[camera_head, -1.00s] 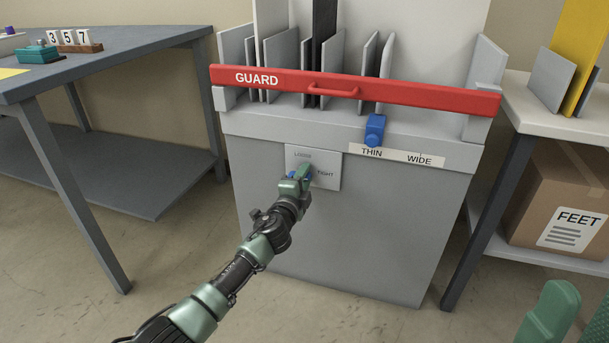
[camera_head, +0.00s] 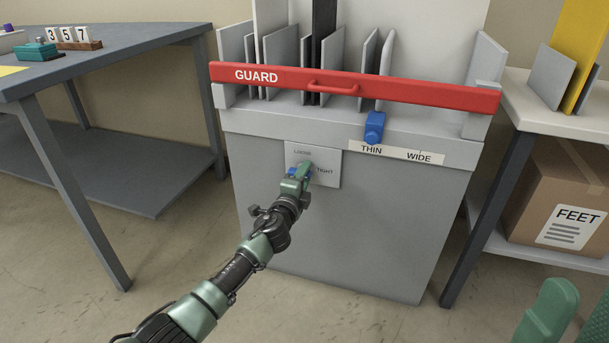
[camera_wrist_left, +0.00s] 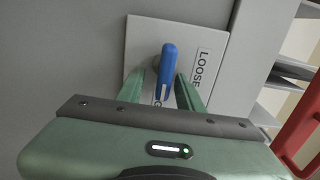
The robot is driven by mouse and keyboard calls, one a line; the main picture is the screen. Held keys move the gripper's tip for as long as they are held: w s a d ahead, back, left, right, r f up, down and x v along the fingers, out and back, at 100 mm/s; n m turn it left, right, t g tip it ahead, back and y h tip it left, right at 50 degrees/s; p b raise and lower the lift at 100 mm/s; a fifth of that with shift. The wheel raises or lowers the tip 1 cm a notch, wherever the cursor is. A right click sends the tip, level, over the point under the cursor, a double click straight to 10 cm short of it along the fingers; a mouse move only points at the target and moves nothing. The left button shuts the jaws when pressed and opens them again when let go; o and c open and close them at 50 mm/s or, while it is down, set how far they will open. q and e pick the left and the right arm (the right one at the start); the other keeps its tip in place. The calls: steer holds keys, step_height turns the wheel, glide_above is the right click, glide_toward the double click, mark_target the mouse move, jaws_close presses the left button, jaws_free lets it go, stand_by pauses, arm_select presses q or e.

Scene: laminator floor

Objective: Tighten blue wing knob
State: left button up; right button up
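The blue wing knob (camera_head: 293,172) sits on a pale plate (camera_head: 332,158) marked LOOSE and TIGHT, on the grey machine's front. Its wing lies roughly level, across the plate. My left gripper (camera_head: 304,170) is at the knob and hides part of it in the head view. In the left wrist view the knob (camera_wrist_left: 168,70) stands between the two green fingers (camera_wrist_left: 168,92), with narrow gaps beside it. The fingers look apart, not clamped. My right gripper (camera_head: 570,318) shows partly at the lower right corner, fingers apart and empty.
A red GUARD bar (camera_head: 400,93) crosses the machine above. A blue slider (camera_head: 374,128) stands over a THIN/WIDE strip (camera_head: 400,154). A grey table (camera_head: 120,50) is at left; a white-topped table (camera_head: 540,118) with a FEET box (camera_head: 540,190) beneath is at right.

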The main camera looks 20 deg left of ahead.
arm_select(q)
steer(key=shift+r, duration=0.1)
steer(key=shift+s+p, duration=0.35)
steer(key=shift+s, duration=0.15)
steer(key=s+p, duration=0.2)
steer(key=s, duration=0.4)
steer(key=shift+s+a, duration=0.15)
steer(key=shift+s, duration=0.25)
